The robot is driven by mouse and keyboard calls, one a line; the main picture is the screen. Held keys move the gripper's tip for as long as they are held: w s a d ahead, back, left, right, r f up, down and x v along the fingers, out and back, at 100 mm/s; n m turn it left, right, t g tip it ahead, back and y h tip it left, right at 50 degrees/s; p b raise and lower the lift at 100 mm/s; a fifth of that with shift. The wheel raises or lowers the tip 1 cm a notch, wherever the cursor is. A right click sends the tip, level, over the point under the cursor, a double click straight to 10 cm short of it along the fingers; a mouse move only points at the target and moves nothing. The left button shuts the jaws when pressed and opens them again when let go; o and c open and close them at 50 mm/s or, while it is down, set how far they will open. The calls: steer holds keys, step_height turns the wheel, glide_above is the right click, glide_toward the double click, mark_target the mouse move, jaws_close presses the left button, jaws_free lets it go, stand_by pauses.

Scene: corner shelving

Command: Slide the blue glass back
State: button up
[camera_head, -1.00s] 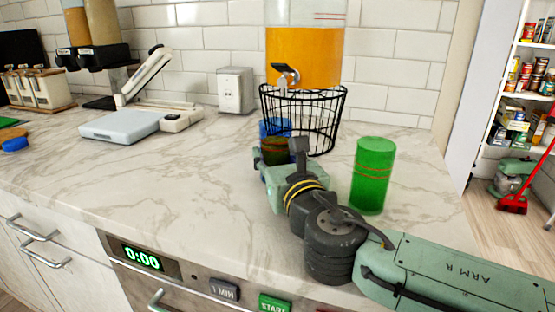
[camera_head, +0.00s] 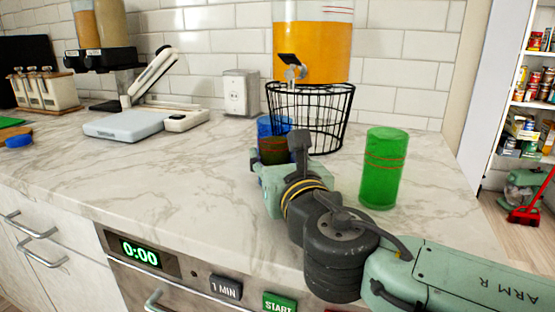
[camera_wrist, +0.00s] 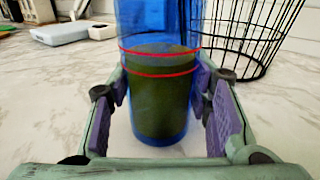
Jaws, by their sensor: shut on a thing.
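The blue glass (camera_wrist: 158,90) is see-through, with red rings and a dark content in its lower part. It stands upright on the marble counter between the two purple-padded fingers of my gripper (camera_wrist: 165,115), which is shut on it. In the head view the blue glass (camera_head: 273,125) shows just in front of the black wire basket, its lower part hidden by my gripper (camera_head: 272,165). A green glass (camera_head: 383,168) stands to the right of my arm.
The black wire basket (camera_head: 335,115) under the orange drink dispenser (camera_head: 312,50) is close behind the blue glass. A white scale-like device (camera_head: 128,125) lies to the left. The counter's left middle (camera_head: 170,165) is clear.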

stand_by(0.3)
steer(key=shift+w+a+f+b, duration=0.1)
steer(key=shift+w+a+b, duration=0.15)
steer(key=shift+a, duration=0.65)
steer(key=shift+w+a+b, duration=0.2)
steer(key=shift+w+a, duration=0.1)
steer(key=shift+a, duration=0.55)
steer(key=shift+w+a+f+b, duration=0.1)
steer(key=shift+w+a+b, duration=0.15)
steer(key=shift+a, duration=0.65)
steer(key=shift+w+a+r+b, duration=0.15)
steer(key=shift+w+a, duration=0.2)
steer(key=shift+a, duration=0.5)
steer(key=shift+w+a+f+b, duration=0.1)
steer(key=shift+w+a+b, duration=0.2)
steer(key=shift+a, duration=0.5)
steer(key=shift+w+a+r+b, duration=0.1)
steer(key=shift+w+a, duration=0.3)
steer(key=shift+a, duration=0.45)
steer(key=shift+w+a, duration=0.2)
steer(key=shift+a, duration=0.7)
steer(key=shift+w+a, duration=0.2)
steer(key=shift+a, duration=0.65)
steer(key=shift+w+a, duration=0.25)
steer(key=shift+a, duration=0.55)
steer(key=shift+w+a, duration=0.2)
steer(key=shift+a, duration=0.55)
steer(key=o, duration=1.6)
steer(key=shift+c, duration=0.2)
